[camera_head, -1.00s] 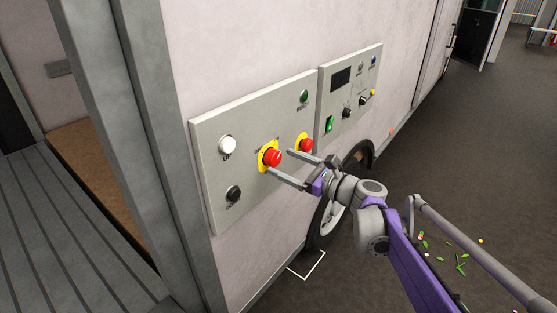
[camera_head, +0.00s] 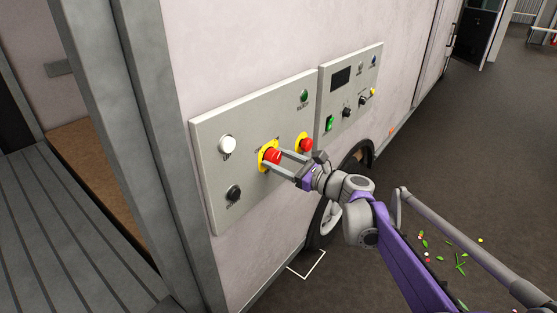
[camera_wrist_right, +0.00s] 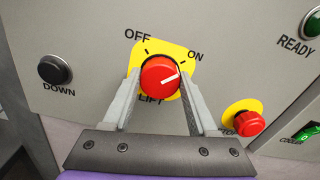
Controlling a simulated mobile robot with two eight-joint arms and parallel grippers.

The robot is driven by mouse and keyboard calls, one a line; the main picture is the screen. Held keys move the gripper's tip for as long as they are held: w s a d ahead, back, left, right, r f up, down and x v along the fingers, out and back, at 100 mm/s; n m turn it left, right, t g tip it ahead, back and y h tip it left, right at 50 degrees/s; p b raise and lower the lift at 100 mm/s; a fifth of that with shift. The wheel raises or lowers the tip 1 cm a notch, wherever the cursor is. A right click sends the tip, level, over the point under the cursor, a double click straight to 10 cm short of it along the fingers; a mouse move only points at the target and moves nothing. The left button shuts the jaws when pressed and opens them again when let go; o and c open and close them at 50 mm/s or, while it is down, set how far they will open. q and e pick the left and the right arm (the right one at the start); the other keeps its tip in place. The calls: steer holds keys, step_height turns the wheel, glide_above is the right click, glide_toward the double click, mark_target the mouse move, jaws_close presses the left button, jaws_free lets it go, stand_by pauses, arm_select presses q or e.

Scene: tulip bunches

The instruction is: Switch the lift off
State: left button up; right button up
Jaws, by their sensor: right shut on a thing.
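The lift switch is a red round knob (camera_head: 272,156) on a yellow plate on the grey control panel (camera_head: 215,125). In the right wrist view the knob (camera_wrist_right: 160,76) carries a white pointer line aimed up and right, toward ON; OFF is at the upper left and LIFT below. My right gripper (camera_head: 277,156) is shut on the knob, with one finger on each side of it; the fingers (camera_wrist_right: 158,88) also show in the right wrist view. My left gripper is not in view.
A red stop button (camera_head: 306,145) on yellow sits close to the right of the knob. The panel also has a white button (camera_head: 227,145), a black DOWN button (camera_head: 233,193) and a green READY lamp (camera_head: 304,96). A second panel (camera_head: 350,90) with a green switch adjoins it.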

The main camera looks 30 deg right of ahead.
steer(key=shift+c, duration=0.4)
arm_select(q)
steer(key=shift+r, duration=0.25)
arm_select(e)
steer(key=shift+n, duration=0.4)
steer(key=n+p, duration=0.1)
steer(key=n, duration=0.2)
steer(key=shift+p, duration=0.3)
steer(key=n+p, duration=0.2)
steer(key=n, duration=0.3)
steer(key=n+p, duration=0.1)
steer(key=n, duration=0.3)
steer(key=shift+n, duration=0.4)
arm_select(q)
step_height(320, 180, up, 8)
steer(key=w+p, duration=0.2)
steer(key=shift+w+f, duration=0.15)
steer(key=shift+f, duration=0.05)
arm_select(e)
steer(key=shift+f+n, duration=0.1)
steer(key=shift+n, duration=2)
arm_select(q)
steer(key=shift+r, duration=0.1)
arm_select(e)
steer(key=o, duration=1.4)
